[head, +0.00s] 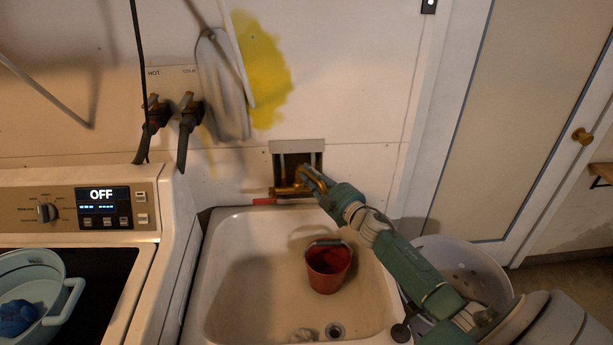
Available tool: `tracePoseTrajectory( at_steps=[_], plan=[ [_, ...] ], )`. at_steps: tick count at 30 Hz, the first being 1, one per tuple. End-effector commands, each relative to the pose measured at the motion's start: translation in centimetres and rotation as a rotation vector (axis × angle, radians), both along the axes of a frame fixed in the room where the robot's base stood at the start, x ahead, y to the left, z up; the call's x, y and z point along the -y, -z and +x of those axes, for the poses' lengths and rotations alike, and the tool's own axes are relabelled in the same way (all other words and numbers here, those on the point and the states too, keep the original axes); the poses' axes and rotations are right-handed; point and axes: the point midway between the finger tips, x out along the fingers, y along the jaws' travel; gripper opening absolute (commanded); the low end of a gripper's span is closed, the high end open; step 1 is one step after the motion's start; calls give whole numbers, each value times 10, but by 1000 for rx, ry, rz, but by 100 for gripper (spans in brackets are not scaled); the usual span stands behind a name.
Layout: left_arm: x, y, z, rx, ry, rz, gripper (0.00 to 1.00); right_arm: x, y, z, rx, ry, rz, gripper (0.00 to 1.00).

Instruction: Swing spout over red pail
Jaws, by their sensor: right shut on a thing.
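The brass spout (287,191) is at the faucet on the wall behind the sink. My right gripper (308,177) reaches in from the lower right and is shut on the spout; its fingers hide part of the brass. The red pail (328,280) stands upright in the sink basin, below and a little right of the visible brass. It has a grey handle across its top. My left gripper is not in view.
The white sink (225,262) has a drain near its front. A washer with an OFF display (103,195) stands at left, with a light blue tub (30,272) on it. A white basket (470,262) is right of the sink. A grey cloth (224,95) hangs above.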

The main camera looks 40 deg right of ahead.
Motion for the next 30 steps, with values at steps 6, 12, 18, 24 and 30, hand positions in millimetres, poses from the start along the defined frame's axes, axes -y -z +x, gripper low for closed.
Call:
tracePoseTrajectory(
  at_steps=[6, 12, 18, 24, 30],
  plan=[
    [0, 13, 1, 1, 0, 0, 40, 7, 6, 0, -6, -109, -3, 0],
    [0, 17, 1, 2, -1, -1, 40, 9, 6, 0, -6, -158, -1, 0],
    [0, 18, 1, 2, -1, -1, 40, 10, 4, -1, -6, -171, 0, 0],
    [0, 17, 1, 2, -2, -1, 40, 11, 4, -1, -6, -171, -2, 0],
    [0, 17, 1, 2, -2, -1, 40, 11, 3, -1, -5, -169, -2, 35]
  ],
)
